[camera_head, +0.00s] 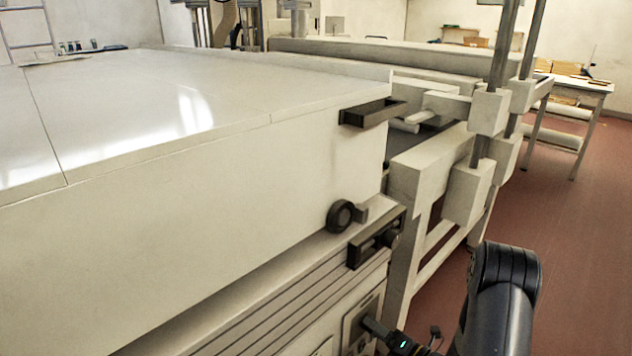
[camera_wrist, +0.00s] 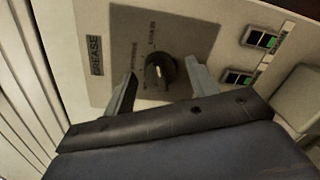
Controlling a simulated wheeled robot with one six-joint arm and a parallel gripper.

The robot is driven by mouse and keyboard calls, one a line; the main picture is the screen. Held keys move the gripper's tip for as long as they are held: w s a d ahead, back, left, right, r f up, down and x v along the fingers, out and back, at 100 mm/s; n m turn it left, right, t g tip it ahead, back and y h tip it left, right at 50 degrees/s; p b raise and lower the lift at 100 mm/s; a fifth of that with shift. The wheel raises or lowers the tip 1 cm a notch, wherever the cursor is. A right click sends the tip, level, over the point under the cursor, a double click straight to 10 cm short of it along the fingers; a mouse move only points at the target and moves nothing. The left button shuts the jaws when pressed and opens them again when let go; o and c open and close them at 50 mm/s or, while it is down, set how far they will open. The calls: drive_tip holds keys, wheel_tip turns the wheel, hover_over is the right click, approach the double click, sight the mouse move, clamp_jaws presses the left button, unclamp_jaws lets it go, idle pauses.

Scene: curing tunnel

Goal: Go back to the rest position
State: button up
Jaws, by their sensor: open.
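My gripper (camera_wrist: 158,92) is open in the wrist view, with one finger on each side of a black rotary knob (camera_wrist: 160,72). The knob sits on a grey plate with lettering, and the fingers appear apart from it. I cannot tell the exact gap in depth. In the head view my dark arm (camera_head: 498,290) is at the lower right, reaching to the front panel of the white machine (camera_head: 180,220). The gripper end (camera_head: 372,328) is low at the panel there, and its fingers are hard to make out.
Two switches with green parts (camera_wrist: 261,40) sit right of the knob. A dark round knob (camera_head: 341,215) and dark brackets stick out of the machine. A white frame with posts (camera_head: 468,190) stands behind. Reddish floor (camera_head: 575,260) is open at the right, before a table (camera_head: 575,85).

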drive_tip(key=shift+n+b, duration=2.6)
drive_tip(key=shift+n, duration=1.9)
